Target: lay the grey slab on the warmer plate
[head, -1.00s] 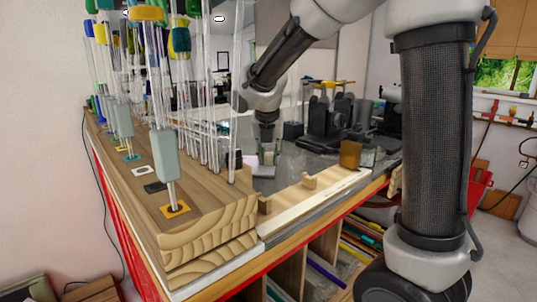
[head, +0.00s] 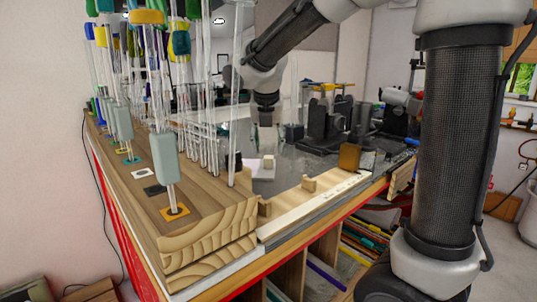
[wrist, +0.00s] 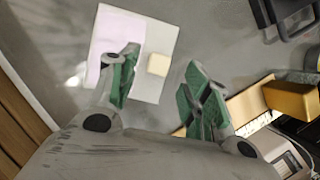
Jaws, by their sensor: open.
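My gripper (head: 267,138) hangs above the grey bench top, its two fingers apart with nothing between them. In the wrist view my gripper (wrist: 162,88) shows green finger pads. Beyond them lies a pale square plate (wrist: 153,86) with a pinkish-white sheet (wrist: 117,35) on its left part. A small cream block (wrist: 158,64) sits on the plate's right part; it also shows in the head view (head: 268,161). I cannot tell which piece is the grey slab, nor surely which is the warmer plate. A grey-green block (head: 166,158) surrounds a glass rod in front.
Several upright glass rods with coloured ends stand in a wooden block (head: 215,205) at left. A wooden rail (head: 318,195) lines the bench's front edge. An amber block (head: 349,156) and black machine (head: 325,120) stand to the right. Grey bench top between is clear.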

